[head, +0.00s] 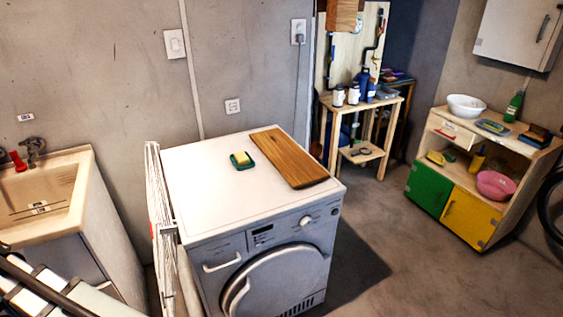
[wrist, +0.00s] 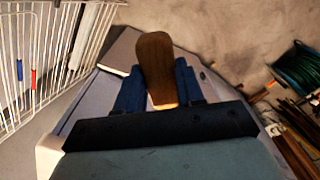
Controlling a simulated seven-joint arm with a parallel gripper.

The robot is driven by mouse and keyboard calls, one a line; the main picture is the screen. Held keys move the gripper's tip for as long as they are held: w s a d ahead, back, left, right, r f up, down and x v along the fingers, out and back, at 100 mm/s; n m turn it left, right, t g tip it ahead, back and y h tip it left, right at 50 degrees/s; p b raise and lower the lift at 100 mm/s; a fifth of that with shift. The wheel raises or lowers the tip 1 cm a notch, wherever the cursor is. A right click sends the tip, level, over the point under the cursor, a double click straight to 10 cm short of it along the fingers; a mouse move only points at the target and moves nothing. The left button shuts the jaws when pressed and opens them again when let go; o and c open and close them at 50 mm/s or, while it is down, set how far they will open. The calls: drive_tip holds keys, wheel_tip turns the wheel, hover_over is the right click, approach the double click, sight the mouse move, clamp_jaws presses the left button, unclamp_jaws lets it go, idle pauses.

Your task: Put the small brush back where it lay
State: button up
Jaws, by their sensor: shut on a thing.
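In the wrist view, my gripper (wrist: 158,84) has two dark blue fingers, one on each side of a brown, rounded piece, which I take to be the small brush (wrist: 156,55). The fingers are shut on it, and it sticks out beyond them. A pale part shows at its near end; the rest is hidden by the gripper body. Neither the gripper nor the brush can be made out in the head view. Which spot the brush lay on cannot be told from these frames.
In the wrist view, a white wire rack (wrist: 30,62) stands left, a grey flat-sided object (wrist: 117,50) lies beyond the fingers, and a green coil (wrist: 297,68) is right. In the head view, the white washer (head: 205,190) carries a sponge dish (head: 243,165) and a wooden board (head: 289,158).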

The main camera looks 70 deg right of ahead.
drive_tip(key=s+f, duration=0.2)
drive_tip(key=s+d+f, duration=0.1)
drive_tip(key=f, duration=0.1)
drive_tip(key=shift+s+d+f, duration=0.1)
drive_tip(key=shift+s+f, duration=0.2)
drive_tip(key=shift+s, duration=0.05)
drive_tip(key=w+d+r+m, duration=0.1)
drive_tip(key=w+d+r, duration=0.25)
drive_tip(key=d, duration=1.25)
drive_tip(key=w+d+r+m, duration=0.2)
drive_tip(key=d+r, duration=0.3)
drive_tip(key=d, duration=1.1)
drive_tip(key=w+d+r+m, duration=0.1)
drive_tip(key=w+d+r, duration=0.3)
drive_tip(key=d, duration=1.2)
drive_tip(key=s+d+r+m, duration=0.15)
drive_tip(key=s+d, duration=0.35)
drive_tip(key=d, duration=0.8)
drive_tip(key=s+d+m, duration=0.2)
drive_tip(key=s+d, duration=0.2)
drive_tip(key=d, duration=0.8)
drive_tip(key=s+d+r+m, duration=0.15)
drive_tip(key=s+d, duration=0.35)
drive_tip(key=d, duration=0.8)
drive_tip(key=shift+a+f, duration=0.15)
drive_tip(key=shift+f, duration=2.35)
drive_tip(key=shift+a+f, duration=0.15)
drive_tip(key=shift+f, duration=2.3)
drive_tip(key=shift+f, duration=0.1)
